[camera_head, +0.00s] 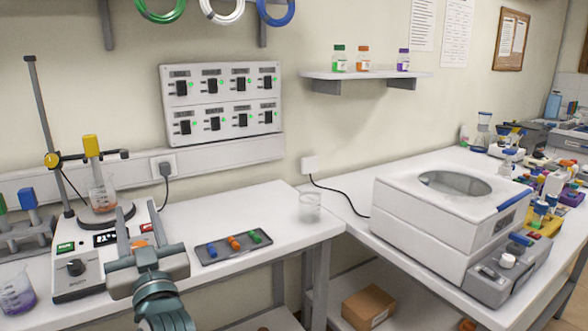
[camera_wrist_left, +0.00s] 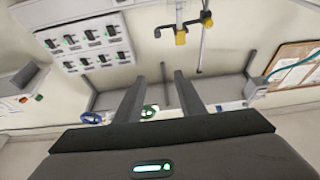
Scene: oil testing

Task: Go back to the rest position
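My left gripper (camera_head: 137,208) is raised in front of the hotplate stirrer (camera_head: 80,272) at the left bench. Its two fingers stand apart and point up in the head view. In the left wrist view the gripper (camera_wrist_left: 159,76) also shows its fingers spread, with only background between them. It holds nothing. Its body and fingers hide part of the stirrer's right side. My right gripper is in neither view.
A beaker with orange liquid (camera_head: 103,195) stands on the stirrer beside a tall stand (camera_head: 50,130). A dark tray (camera_head: 222,253) with coloured pieces and a clear beaker (camera_head: 310,207) lie to the right.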

